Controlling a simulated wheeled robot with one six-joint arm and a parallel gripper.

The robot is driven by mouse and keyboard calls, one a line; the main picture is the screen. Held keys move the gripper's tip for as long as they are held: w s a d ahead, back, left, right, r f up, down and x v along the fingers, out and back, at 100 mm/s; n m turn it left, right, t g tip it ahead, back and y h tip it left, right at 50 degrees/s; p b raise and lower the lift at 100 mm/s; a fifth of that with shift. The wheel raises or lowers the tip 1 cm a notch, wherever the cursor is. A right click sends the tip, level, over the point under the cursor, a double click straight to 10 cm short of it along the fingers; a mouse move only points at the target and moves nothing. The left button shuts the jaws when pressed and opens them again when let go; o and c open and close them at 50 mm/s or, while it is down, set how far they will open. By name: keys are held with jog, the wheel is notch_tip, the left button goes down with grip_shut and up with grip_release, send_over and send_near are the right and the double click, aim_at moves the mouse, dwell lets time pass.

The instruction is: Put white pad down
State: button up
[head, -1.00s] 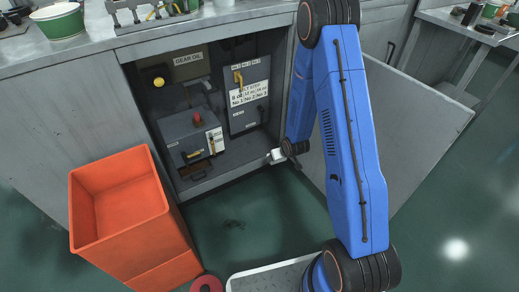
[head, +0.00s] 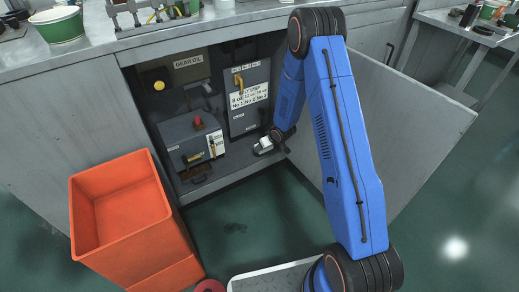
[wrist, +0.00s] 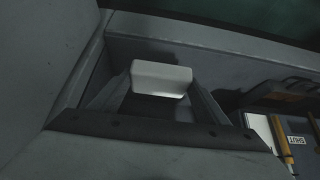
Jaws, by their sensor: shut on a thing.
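The white pad (wrist: 161,78) is between the two fingers of my gripper (wrist: 158,88) in the wrist view. My gripper is shut on it. In the head view the white pad (head: 265,143) shows as a small pale block at my gripper (head: 268,145), low inside the open cabinet near its right side. The cabinet floor (head: 235,172) lies just below. I cannot tell whether the pad touches it.
A grey box with a red knob (head: 190,140) stands left of my gripper in the cabinet. A labelled panel (head: 248,97) is behind. The open door (head: 425,120) is to the right. An orange bin (head: 120,205) stands outside at left.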

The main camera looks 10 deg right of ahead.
jog(key=w, duration=0.1)
jog(key=w+a+f, duration=0.1)
jog(key=w, duration=0.1)
jog(key=w+f, duration=0.1)
jog(key=w, duration=0.1)
jog(key=shift+w+a+f, duration=0.1)
jog(key=shift+a+f, duration=0.05)
jog(key=shift+a, duration=0.25)
jog(key=shift+f, duration=2.15)
jog(key=shift+w+f, duration=0.2)
jog(key=shift+s+f, duration=0.1)
jog(key=shift+f, duration=0.35)
